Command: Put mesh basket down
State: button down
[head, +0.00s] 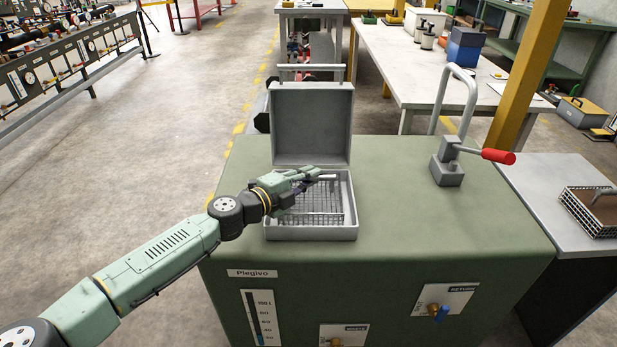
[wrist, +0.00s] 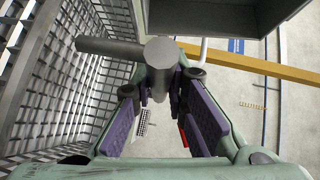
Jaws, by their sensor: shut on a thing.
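The mesh basket (head: 318,216), a grey wire-grid basket, sits in or just over the grey open-lidded box (head: 312,237) on the green cabinet. My gripper (head: 318,172) is above the basket at the box's back edge, coming in from the left. In the wrist view the basket's grid wall (wrist: 62,75) fills the left side. My gripper (wrist: 162,85) is shut on a grey round bar there, which looks like the basket's handle. Whether the basket's bottom touches the box floor is hidden by the box walls.
The box's lid (head: 312,122) stands upright behind it. A hand lever with a red grip (head: 498,156) stands on the cabinet top (head: 400,215) at right, with bare green surface between. A mesh-sided tray (head: 590,222) rests on a grey side table.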

jog(key=c, duration=1.6)
grip_release()
jog(key=shift+f, duration=0.1)
